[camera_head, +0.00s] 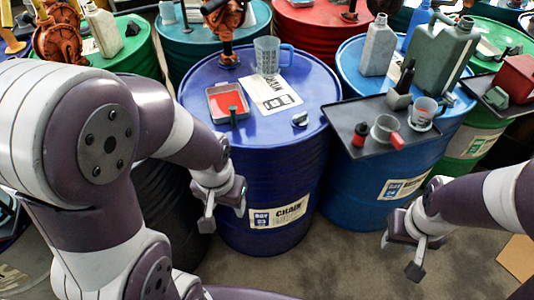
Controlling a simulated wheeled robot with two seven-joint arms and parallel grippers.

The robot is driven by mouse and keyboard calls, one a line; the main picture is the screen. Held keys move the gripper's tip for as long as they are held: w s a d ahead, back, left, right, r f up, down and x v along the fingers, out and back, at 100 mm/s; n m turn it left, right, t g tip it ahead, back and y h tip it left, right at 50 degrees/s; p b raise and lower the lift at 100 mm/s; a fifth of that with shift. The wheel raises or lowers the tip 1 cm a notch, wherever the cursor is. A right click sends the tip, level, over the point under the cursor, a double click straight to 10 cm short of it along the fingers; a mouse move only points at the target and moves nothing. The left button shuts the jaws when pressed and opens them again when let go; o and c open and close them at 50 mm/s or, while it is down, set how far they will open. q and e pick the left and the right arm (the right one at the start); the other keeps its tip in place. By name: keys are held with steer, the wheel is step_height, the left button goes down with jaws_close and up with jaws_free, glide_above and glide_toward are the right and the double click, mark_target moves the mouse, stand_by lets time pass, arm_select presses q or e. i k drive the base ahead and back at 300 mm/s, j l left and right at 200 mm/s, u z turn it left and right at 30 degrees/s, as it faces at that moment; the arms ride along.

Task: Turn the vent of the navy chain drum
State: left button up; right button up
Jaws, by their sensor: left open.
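The navy chain drum (262,190) stands upright in the middle, with a white label reading CHAIN on its side. A small silver fitting, which looks like the vent (300,118), sits on its top near the front right rim. My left gripper (224,214) is open and empty. It hangs in front of the drum's left side, below the rim and left of the label. My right gripper (399,256) is at the lower right, in front of the blue drum, with its fingers apart and nothing between them. It is well away from the vent.
On the navy drum's top are a red-filled tray (227,102), a paper sheet (271,94), a clear jug (266,56) and an orange pump (225,20). A dark tray (345,112) with cups overhangs the blue drum (362,180) at right. Floor in front is clear.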

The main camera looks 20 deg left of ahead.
mark_target(302, 118)
steer(key=i+l, duration=0.75)
steer(key=i, duration=0.25)
